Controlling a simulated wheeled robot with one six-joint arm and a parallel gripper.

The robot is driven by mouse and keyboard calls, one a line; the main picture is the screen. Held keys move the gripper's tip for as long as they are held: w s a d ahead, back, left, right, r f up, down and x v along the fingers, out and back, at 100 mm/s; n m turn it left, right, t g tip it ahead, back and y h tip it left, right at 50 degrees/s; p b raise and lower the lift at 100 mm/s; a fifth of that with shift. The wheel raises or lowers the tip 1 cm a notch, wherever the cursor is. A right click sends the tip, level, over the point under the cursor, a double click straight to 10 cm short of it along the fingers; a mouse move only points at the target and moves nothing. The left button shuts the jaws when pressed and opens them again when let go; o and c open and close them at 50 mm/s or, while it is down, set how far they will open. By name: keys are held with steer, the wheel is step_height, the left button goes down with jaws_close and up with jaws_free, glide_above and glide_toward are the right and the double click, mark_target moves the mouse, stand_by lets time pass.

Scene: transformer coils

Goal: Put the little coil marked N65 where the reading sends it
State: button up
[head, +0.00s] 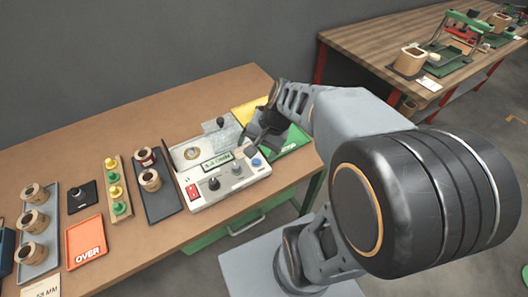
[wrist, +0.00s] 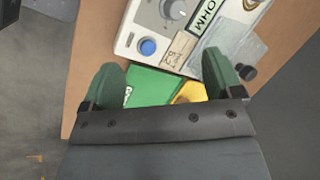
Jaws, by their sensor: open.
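My gripper (head: 264,128) is over the right end of the bench, by the green tray (head: 292,143) and the yellow tray (head: 246,110). In the wrist view my gripper (wrist: 163,80) is open, with no coil visible between its fingers. The green tray (wrist: 150,88) and part of the yellow tray (wrist: 190,93) show beyond them. The meter (head: 226,178) has a display whose figures I cannot read surely; OHM shows in the wrist view. An orange tray (head: 87,243) marked OVER lies at left. Small coils stand on a grey tray (head: 53,208) and a dark tray (head: 160,204); no N65 mark is legible.
A strip with yellow and green knobbed pieces (head: 116,190) and a small black block (head: 81,198) stand between the trays. A round tan piece (head: 192,153) sits at the meter's back. Another bench (head: 350,40) stands behind right.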

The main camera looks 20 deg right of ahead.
steer(key=s+n+h, duration=0.1)
steer(key=n, duration=0.1)
steer(key=s+r+n+h, duration=0.1)
steer(key=s+n, duration=0.1)
steer(key=n, duration=0.1)
steer(key=s+r+n+t+h, duration=0.1)
steer(key=n+h, duration=0.1)
steer(key=n, duration=0.1)
steer(key=shift+s+a, duration=0.25)
steer(key=shift+s, duration=0.15)
steer(key=shift+r, duration=0.1)
steer(key=shift+t, duration=0.3)
step_height(320, 180, up, 6)
steer(key=p, duration=0.5)
